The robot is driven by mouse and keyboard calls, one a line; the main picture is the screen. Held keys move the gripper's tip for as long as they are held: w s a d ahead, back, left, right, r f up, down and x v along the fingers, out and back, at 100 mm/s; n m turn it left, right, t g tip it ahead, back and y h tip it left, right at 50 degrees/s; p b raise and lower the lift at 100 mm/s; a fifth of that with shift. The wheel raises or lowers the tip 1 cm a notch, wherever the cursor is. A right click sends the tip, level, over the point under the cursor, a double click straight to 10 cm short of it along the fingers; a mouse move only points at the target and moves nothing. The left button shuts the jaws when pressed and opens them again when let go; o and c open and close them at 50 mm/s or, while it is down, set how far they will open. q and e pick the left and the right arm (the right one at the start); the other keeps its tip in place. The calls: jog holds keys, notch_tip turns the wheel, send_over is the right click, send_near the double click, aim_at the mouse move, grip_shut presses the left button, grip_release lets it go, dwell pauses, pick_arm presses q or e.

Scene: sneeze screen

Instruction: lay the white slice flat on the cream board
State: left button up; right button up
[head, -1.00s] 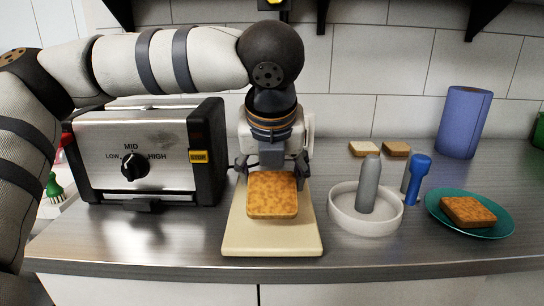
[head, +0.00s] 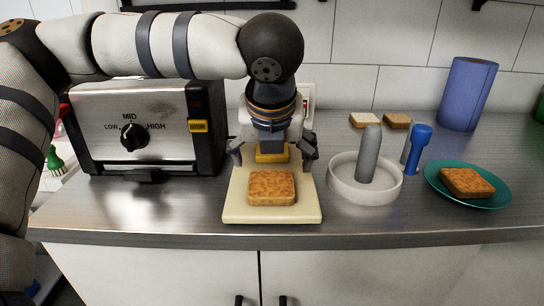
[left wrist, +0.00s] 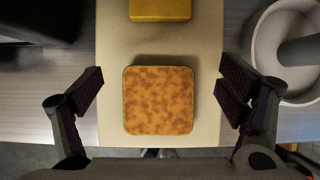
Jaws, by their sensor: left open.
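The white slice (head: 363,120) is most likely the pale one lying on the counter at the back right, beside a browner slice (head: 397,121). The cream board (head: 238,205) lies at the counter's front. A toasted brown slice (head: 272,188) lies flat on it near the front edge; it also shows in the left wrist view (left wrist: 158,100). A yellow block (head: 271,152) sits behind it on the board. My left gripper (head: 272,155) is open above the board, its fingers spread to either side, apart from the toasted slice. My right gripper is not in view.
A toaster (head: 150,130) stands left of the board. To the right are a white round dish (head: 340,187) with a grey upright post, a blue-handled tool (head: 418,145), and a teal plate (head: 435,180) bearing another brown slice. A blue roll (head: 467,95) stands behind.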

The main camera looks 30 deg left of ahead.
pick_arm(q)
jog(key=shift+r, duration=0.1)
jog(key=v, duration=1.1)
jog(key=shift+s+r, duration=0.2)
jog(key=shift+r, duration=0.15)
